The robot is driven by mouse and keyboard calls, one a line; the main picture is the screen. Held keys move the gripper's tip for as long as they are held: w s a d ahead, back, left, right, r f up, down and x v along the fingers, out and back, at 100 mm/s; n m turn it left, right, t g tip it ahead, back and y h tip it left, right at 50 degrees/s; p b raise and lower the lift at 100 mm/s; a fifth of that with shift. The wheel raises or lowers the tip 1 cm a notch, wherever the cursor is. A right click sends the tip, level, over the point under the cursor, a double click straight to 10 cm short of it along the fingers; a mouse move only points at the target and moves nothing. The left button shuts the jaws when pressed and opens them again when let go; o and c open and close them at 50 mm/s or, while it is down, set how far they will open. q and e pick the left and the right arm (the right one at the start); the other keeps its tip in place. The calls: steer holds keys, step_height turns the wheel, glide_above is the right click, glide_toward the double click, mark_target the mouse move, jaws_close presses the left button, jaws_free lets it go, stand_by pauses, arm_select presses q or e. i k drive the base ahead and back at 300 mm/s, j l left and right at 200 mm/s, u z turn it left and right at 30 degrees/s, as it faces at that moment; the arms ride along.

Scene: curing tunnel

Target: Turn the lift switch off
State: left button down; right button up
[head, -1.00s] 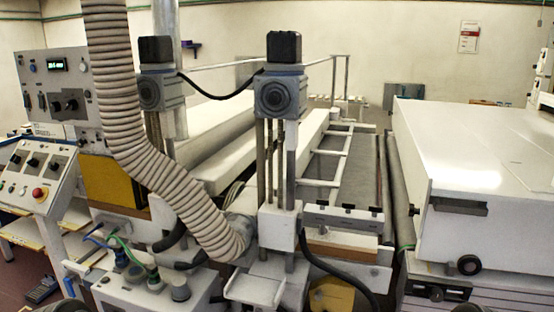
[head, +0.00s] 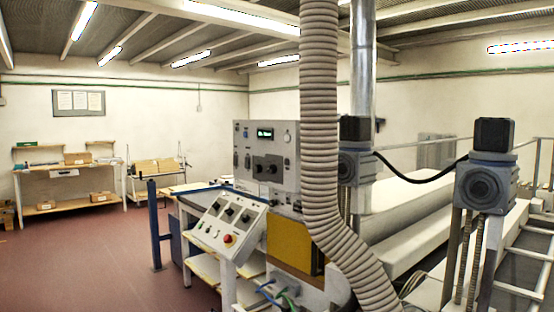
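The upright grey control panel (head: 267,159) stands left of the ribbed hose, with a lit green display, knobs and small switches on its face. Below it to the left is a sloped white control box (head: 229,225) with several dark knobs and a red button (head: 228,239). Which of these is the lift switch I cannot tell; the labels are too small to read, and so is any on or off position. Neither of my grippers shows in the head view.
A large ribbed hose (head: 322,150) hangs in front of the machine, just right of the panel. Motor units (head: 486,182) and rails fill the right side. A blue post (head: 154,225) stands left of the control box. Open red floor (head: 90,265) lies at the left, before shelves with boxes.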

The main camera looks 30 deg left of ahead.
mark_target(271, 169)
steer(key=z, duration=0.25)
steer(key=j+z, duration=0.25)
steer(key=j, duration=0.2)
steer(key=k+j+z, duration=0.15)
steer(key=j+z, duration=0.15)
steer(key=k+j+z, duration=0.25)
steer(key=j, duration=0.25)
steer(key=k+j, duration=0.15)
steer(key=j, duration=0.25)
steer(key=k+j, duration=0.1)
steer(key=j, duration=0.25)
steer(key=k+j+z, duration=0.1)
steer(key=j, duration=0.3)
steer(key=k+j, duration=0.2)
steer(key=j, duration=0.2)
steer(key=k+j, duration=0.15)
steer(key=j, duration=0.2)
steer(key=z, duration=0.05)
